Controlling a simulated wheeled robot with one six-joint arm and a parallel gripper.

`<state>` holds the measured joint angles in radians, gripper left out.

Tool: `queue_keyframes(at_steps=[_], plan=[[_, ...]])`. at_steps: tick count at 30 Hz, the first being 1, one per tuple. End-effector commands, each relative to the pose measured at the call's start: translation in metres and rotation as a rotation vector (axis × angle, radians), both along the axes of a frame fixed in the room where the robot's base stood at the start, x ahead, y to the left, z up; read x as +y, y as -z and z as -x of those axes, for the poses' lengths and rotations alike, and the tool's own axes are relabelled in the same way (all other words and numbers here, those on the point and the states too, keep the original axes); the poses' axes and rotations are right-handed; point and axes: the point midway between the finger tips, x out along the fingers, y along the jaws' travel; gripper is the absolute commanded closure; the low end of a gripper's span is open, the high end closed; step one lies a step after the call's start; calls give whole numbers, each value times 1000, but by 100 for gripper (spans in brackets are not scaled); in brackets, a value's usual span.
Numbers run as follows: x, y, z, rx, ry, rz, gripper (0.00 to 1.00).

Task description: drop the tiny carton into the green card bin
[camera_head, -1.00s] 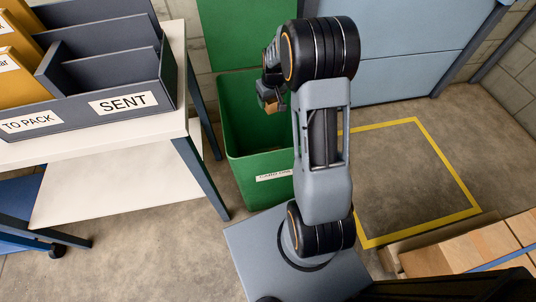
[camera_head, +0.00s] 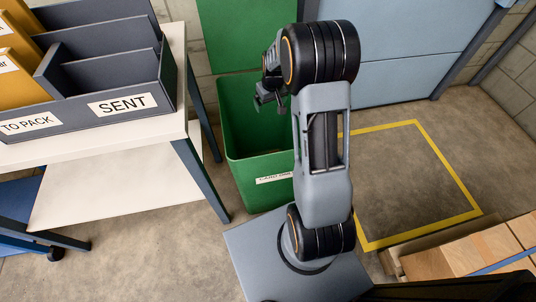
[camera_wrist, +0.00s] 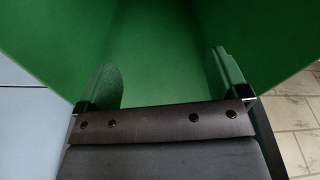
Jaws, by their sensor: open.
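The green card bin (camera_head: 258,178) stands on the floor left of my arm, with a white label on its front. My gripper (camera_head: 268,98) hangs over the bin's opening. In the wrist view my gripper (camera_wrist: 165,82) has its two fingers spread wide apart with nothing between them. Green bin walls (camera_wrist: 165,35) fill the view beyond the fingers. The tiny carton is not visible in either current view; the bin's lower inside is hidden by its front wall and my gripper.
A white table (camera_head: 100,150) with a grey sorter (camera_head: 90,110) marked TO PACK and SENT stands at the left. Cardboard boxes (camera_head: 480,248) lie at the lower right. The yellow-outlined floor area (camera_head: 400,185) is clear.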

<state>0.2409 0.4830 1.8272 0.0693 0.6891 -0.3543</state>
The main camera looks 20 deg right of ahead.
Motion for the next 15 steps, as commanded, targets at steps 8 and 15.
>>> queue_keyframes(at_steps=[8, 15], plan=[[-1, -51, 7, -4, 0, 2, 7], [-1, -97, 14, -4, 1, 2, 7]])
